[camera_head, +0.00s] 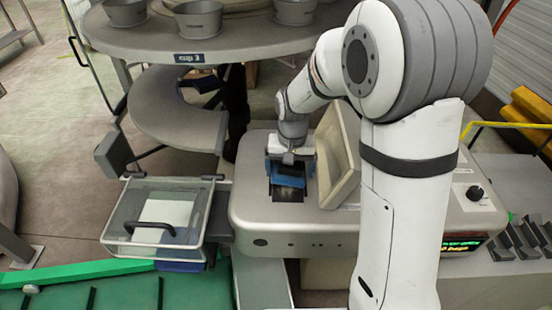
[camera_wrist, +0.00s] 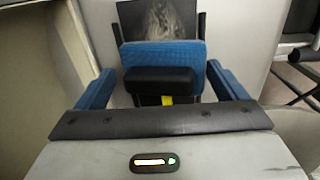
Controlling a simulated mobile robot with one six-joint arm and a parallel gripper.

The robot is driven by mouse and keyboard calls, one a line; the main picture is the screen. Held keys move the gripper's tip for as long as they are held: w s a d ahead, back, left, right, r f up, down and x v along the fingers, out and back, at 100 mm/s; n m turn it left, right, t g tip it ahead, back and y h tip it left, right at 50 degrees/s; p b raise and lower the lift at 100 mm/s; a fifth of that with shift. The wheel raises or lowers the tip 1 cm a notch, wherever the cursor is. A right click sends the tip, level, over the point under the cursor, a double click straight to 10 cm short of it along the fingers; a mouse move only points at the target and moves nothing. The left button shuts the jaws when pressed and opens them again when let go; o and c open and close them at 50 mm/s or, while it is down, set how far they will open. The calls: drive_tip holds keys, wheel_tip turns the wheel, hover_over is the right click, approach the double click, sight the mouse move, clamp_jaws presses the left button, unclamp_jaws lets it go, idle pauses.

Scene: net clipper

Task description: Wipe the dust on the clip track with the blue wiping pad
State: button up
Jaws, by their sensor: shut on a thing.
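My gripper (camera_head: 290,160) is over the opening in the top of the grey machine. The track's near end also shows in the head view (camera_head: 287,194). The pad is at the near edge of the patch; whether it touches the track is hidden.
The machine's raised beige lid (camera_head: 338,150) stands open close to the right of my gripper. A clear lidded tray (camera_head: 120,225) is at the left. A round grey table (camera_head: 130,40) with cups is behind. A control knob (camera_head: 475,193) is at the right.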

drive_tip(key=shift+d+f, duration=0.1)
drive_tip(key=shift+d, duration=0.25)
drive_tip(key=shift+w+a, duration=0.1)
drive_tip(key=shift+a, duration=0.55)
drive_tip(key=shift+c, duration=1)
drive_tip(key=shift+a, duration=0.5)
drive_tip(key=shift+c, duration=0.2)
drive_tip(key=shift+w+a+r+p, duration=0.15)
drive_tip(key=shift+a+r+p, duration=0.1)
drive_tip(key=shift+r+p, duration=0.25)
drive_tip(key=shift+a+f, duration=0.15)
drive_tip(key=shift+f, duration=0.05)
drive_tip(key=shift+r+p, duration=2.1)
drive_tip(key=shift+r, duration=0.85)
